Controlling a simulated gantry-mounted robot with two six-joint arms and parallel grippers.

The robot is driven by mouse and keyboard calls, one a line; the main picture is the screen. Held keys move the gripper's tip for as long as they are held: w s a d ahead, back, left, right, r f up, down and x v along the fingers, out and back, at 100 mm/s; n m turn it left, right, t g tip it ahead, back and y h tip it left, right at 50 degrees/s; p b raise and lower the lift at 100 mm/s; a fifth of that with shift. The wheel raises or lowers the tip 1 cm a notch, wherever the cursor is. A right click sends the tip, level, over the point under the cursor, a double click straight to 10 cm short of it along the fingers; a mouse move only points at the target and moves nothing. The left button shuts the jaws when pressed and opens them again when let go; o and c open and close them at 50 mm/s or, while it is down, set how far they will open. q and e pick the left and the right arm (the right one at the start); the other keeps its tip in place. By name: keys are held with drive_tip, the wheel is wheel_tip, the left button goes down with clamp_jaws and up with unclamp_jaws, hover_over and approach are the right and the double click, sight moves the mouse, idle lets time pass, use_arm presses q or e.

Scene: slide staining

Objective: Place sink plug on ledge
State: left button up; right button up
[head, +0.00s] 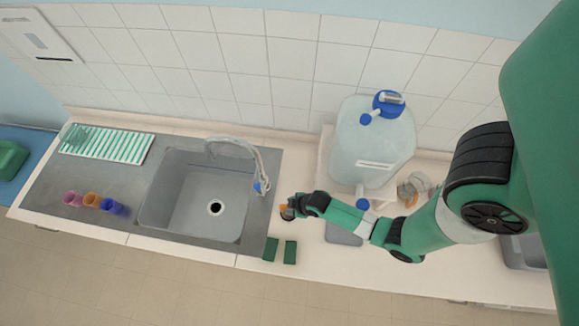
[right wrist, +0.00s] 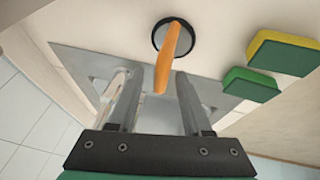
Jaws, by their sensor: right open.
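In the head view only a bit of orange (head: 284,211) shows at my right gripper (head: 292,207), just right of the sink. My right gripper (right wrist: 155,82) is open, and the orange handle appears between its fingers in the wrist view; I cannot tell whether they touch it. A pale ledge (head: 180,123) runs behind the sink below the tiles. My left gripper is not in view.
The grey sink (head: 190,205) has a tall faucet (head: 262,172). A large water container (head: 372,145) stands behind my right arm.

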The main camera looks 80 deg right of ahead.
drive_tip(key=p+v, duration=0.2)
drive_tip(key=v, duration=0.4)
drive_tip(key=shift+r, duration=0.2)
drive_tip(key=shift+s, duration=0.15)
